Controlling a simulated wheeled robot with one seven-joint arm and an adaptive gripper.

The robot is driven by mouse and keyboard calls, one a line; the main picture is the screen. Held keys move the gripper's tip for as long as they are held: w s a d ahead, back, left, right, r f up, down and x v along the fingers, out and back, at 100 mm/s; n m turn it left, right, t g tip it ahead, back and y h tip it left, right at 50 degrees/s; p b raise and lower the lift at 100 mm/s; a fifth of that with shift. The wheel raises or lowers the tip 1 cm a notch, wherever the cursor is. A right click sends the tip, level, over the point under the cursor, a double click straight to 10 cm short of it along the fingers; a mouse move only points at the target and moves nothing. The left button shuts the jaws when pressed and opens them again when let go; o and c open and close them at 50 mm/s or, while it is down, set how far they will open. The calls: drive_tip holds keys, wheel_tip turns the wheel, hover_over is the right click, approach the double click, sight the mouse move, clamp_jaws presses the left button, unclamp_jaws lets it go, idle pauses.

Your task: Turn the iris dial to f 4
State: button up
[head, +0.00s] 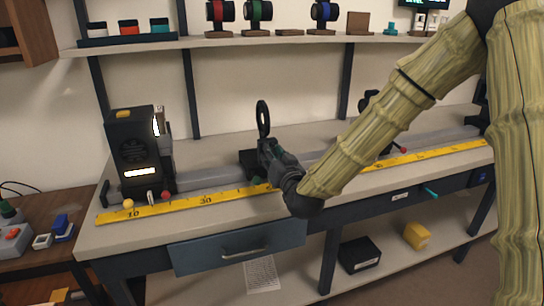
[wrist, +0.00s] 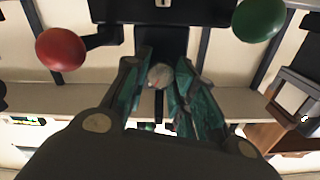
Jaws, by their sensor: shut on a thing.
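My gripper (head: 268,150) reaches in to a dark carriage on the bench rail, below an upright black-rimmed disc (head: 262,118). In the wrist view my gripper (wrist: 160,90) has its green-padded fingers on either side of a small round grey knob (wrist: 159,76) and is shut on it. A dark block (wrist: 160,12) is just beyond the knob. I cannot tell any f-number marks, nor whether this knob is the iris dial. In the head view my fingers hide the knob.
A red ball (wrist: 60,49) and a green ball (wrist: 259,18) flank my fingers. A yellow ruler (head: 230,195) runs along the bench front. A black lamp box (head: 139,150) stands left. A shelf (head: 290,41) with lens stands is above.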

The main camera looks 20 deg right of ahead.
drive_tip(key=o, duration=1)
drive_tip(key=shift+o, duration=0.2)
drive_tip(key=shift+s, duration=0.1)
drive_tip(key=s, duration=1.2)
drive_tip(key=shift+d, duration=0.2)
